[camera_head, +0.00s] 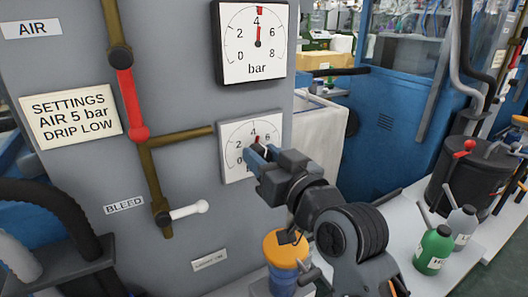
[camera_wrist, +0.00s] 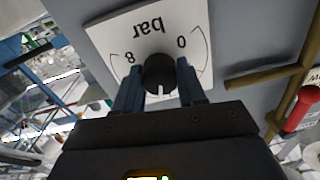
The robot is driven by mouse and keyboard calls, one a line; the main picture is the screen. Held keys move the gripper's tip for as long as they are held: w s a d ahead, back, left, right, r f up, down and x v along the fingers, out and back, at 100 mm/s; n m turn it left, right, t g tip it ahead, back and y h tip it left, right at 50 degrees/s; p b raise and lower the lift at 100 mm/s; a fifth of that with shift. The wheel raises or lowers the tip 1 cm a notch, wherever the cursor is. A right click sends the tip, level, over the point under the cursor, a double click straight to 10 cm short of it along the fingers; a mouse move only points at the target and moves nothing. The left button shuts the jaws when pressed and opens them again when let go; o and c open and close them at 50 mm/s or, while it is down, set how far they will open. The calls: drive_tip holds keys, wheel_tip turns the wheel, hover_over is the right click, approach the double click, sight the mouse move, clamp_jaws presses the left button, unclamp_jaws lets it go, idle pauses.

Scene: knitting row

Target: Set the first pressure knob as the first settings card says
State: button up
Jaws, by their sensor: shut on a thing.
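The settings card (camera_head: 70,114) on the grey panel reads "SETTINGS AIR 5 bar DRIP LOW". The black pressure knob (camera_wrist: 157,71) sits on a white dial plate (camera_head: 227,147) marked from 0 to 8 bar. My gripper (camera_head: 258,154) is shut on the knob, with one finger on each side, and hides part of the dial in the head view. In the wrist view the plate is upside down, and the knob's white mark points down, towards the hidden middle of the scale. The gauge (camera_head: 241,60) above has its red needle at about 4.
Left of the dial, a brown pipe carries a red handle (camera_head: 131,103) lying along it and a white lever (camera_head: 188,210) by the BLEED label (camera_head: 124,206). An orange-topped container (camera_head: 283,250) stands below. Bottles (camera_head: 433,250) and a dark drum (camera_head: 468,178) stand at right.

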drive_tip(key=shift+m+p, duration=0.6)
drive_tip(key=shift+m, duration=0.9)
drive_tip(key=o, duration=1)
drive_tip(key=shift+o, duration=0.2)
drive_tip(key=b+v, duration=0.1)
drive_tip(key=v, duration=0.7)
